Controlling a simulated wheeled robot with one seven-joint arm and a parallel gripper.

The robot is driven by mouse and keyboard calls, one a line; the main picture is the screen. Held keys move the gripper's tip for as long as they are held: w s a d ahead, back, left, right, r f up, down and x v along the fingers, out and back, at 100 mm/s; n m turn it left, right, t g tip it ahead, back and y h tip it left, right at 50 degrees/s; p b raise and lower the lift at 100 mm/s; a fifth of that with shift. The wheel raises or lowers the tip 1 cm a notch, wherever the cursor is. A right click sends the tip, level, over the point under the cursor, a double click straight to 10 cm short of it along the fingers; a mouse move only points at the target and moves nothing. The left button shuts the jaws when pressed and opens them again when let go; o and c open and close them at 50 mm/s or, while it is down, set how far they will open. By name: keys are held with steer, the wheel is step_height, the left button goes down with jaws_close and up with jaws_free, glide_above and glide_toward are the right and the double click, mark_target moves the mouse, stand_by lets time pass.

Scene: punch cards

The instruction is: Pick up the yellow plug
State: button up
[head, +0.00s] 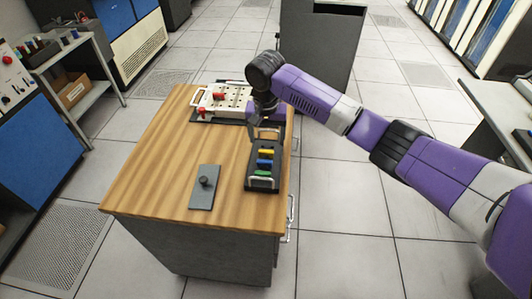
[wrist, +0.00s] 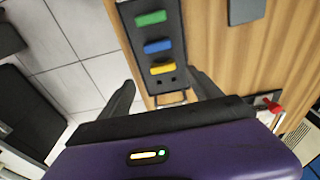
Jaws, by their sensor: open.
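The yellow plug (head: 266,152) sits in a black rack (head: 250,182), at the end nearest my gripper (head: 265,132). The blue plug (head: 264,162) and green plug (head: 262,173) sit in line beyond it. In the wrist view the yellow plug (wrist: 163,68) lies ahead of my gripper (wrist: 164,90), between the lines of its two spread fingers. The blue plug (wrist: 158,46) and green plug (wrist: 151,18) show further up.
The rack stands along the right edge of the wooden table (head: 160,175). A grey plate with a black knob (head: 206,183) lies left of it. A white panel with red plugs (head: 235,93) lies behind, close to my gripper. The table's front left is clear.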

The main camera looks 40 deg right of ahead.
steer(key=f, duration=0.2)
steer(key=w+f, duration=0.1)
steer(key=f, duration=0.1)
steer(key=d+f+p, duration=0.1)
steer(key=f, duration=0.2)
steer(key=shift+w+f, duration=0.1)
steer(key=shift+w, duration=0.05)
steer(key=shift+c, duration=0.4)
steer(key=c, duration=1.1)
steer(key=shift+r, duration=0.2)
steer(key=shift+c, duration=0.2)
step_height(320, 180, up, 20)
steer(key=f+b, duration=0.1)
steer(key=b, duration=0.1)
step_height(320, 180, up, 6)
steer(key=p, duration=0.6)
glide_above(266, 151)
steer(key=shift+f, duration=0.1)
steer(key=shift+a, duration=0.1)
